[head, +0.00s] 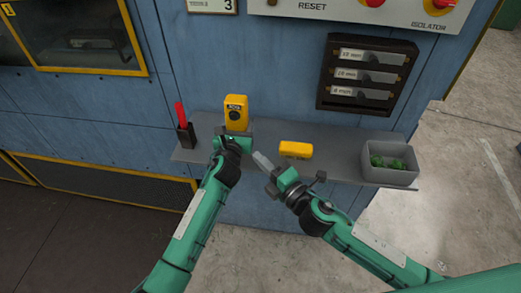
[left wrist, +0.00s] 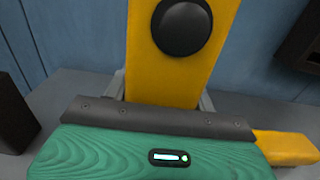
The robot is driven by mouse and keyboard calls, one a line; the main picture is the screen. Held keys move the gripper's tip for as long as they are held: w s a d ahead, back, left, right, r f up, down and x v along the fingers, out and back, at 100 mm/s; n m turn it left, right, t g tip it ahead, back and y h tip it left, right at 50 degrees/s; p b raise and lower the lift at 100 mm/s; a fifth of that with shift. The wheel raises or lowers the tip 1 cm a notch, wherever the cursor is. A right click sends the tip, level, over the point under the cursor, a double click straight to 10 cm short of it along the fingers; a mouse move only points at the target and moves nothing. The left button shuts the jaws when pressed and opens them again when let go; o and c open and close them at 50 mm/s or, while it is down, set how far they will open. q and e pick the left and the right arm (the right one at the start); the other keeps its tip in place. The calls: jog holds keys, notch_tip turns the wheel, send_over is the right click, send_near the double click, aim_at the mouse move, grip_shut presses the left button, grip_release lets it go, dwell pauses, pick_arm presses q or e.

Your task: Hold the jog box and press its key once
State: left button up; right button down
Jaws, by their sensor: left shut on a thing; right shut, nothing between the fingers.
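The yellow jog box (head: 236,121) stands upright above the grey shelf in the head view, with a dark label and a round dark key (head: 235,112) on its face. My left gripper (head: 236,133) is shut on the lower part of the jog box. In the left wrist view the jog box (left wrist: 150,75) rises from behind the gripper's green body, its large black key (left wrist: 182,26) facing the camera; its lower end is hidden. My right gripper (head: 262,160) is shut and empty, to the right of and below the jog box in the picture, apart from it.
A yellow block (head: 296,150) lies on the grey shelf (head: 334,146). A grey bin (head: 388,177) with green pieces stands at the shelf's right end, and a dark holder (head: 186,137) with a red stick at its left. A dark labelled rack (head: 368,73) hangs on the blue wall.

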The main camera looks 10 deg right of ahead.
pick_arm(q)
jog(key=o, duration=1.3)
jog(key=shift+f, duration=0.1)
